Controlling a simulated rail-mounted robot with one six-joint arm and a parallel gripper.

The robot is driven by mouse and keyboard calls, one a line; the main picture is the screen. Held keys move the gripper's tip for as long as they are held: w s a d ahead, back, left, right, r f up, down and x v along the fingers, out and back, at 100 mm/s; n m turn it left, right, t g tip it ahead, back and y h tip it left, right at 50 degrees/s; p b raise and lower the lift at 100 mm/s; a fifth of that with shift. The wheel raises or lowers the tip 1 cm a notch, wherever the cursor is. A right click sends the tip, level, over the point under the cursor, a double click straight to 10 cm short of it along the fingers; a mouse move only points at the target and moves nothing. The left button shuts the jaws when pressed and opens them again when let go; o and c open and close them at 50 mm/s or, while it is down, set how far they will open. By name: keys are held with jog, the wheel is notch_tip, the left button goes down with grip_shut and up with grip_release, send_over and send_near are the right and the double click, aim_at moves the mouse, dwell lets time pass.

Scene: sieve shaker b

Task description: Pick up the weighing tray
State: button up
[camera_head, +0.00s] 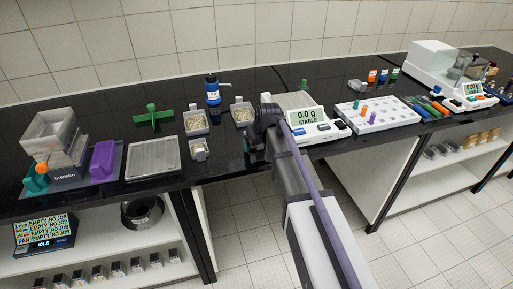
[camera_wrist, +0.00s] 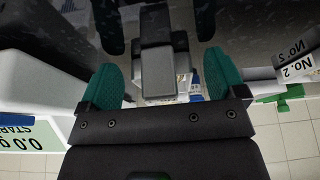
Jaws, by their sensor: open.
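My gripper (camera_head: 256,140) is low over the black counter, just left of the front balance, in the head view. In the wrist view its two teal fingers (camera_wrist: 160,72) are wide apart. A grey block-like shape (camera_wrist: 155,60) shows between them; I cannot tell whether it is the weighing tray or whether the fingers touch it. My arm hides the counter around the gripper in the head view. The balance (camera_head: 308,128) reads 0.0 g STABLE; its white side fills the left of the wrist view (camera_wrist: 40,75).
Open containers of grain (camera_head: 196,124) (camera_head: 242,115) stand left and behind my gripper, with a smaller one (camera_head: 199,151) nearer. A box labelled No. 2 (camera_wrist: 293,66) is right in the wrist view. A flat grey tray (camera_head: 152,160) lies farther left. A white rack (camera_head: 378,117) stands right.

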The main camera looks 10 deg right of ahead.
jog(key=shift+r, duration=0.15)
jog(key=c, duration=0.9)
